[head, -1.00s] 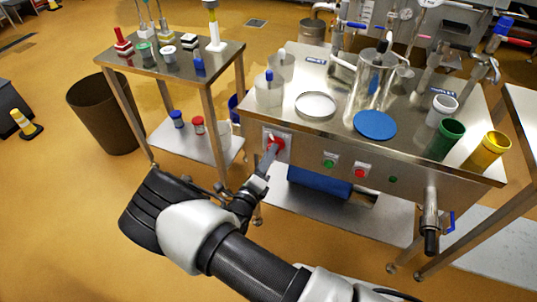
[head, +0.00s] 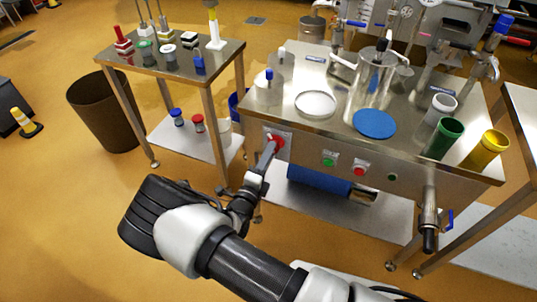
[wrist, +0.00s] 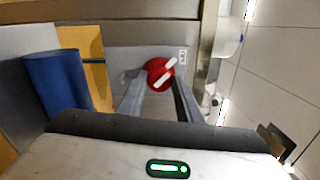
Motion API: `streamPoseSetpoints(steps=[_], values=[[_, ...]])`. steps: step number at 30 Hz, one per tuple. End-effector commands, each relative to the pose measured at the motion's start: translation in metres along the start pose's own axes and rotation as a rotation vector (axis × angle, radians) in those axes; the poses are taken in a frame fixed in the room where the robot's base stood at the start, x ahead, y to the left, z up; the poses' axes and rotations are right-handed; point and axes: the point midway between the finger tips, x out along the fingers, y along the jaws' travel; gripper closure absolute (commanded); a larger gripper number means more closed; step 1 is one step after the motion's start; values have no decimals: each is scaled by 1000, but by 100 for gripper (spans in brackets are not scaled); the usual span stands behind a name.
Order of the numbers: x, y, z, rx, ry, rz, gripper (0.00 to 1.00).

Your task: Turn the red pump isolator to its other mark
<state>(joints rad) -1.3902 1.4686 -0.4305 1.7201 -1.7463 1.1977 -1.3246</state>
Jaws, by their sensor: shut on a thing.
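The red pump isolator (head: 277,141) is a red rotary knob on a plate on the front panel of the steel table, at its left end. In the wrist view the red isolator (wrist: 158,73) shows a white bar across its face, slanting up to the right. My gripper (head: 271,148) reaches the knob from the front. In the wrist view my gripper's two fingers (wrist: 158,92) stand on either side of the knob and are shut on it. The fingers partly hide the plate around the knob.
Green (head: 329,161) and red (head: 359,170) push buttons sit to the right on the same panel. A valve outlet (head: 430,220) juts out at the panel's right end. A blue cylinder (head: 318,182) lies on the shelf below. The floor in front is clear.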

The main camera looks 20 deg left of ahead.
Motion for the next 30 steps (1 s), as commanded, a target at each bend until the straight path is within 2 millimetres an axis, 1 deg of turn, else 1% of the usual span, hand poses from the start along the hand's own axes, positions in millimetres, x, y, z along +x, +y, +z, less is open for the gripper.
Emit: streamPoseSetpoints(steps=[2,3,6,15,17,19,23,30], values=[[-1,2,-2,-3,2,3,90],[-1,2,-2,-3,2,3,65],[-1,1,-1,-2,2,2,49],[-1,0,0,0,0,1,49],[-4,0,0,0,0,1,49],[-11,0,1,0,-2,2,49],[-35,-1,1,-1,-3,3,49],[-95,-1,1,0,-3,3,49]])
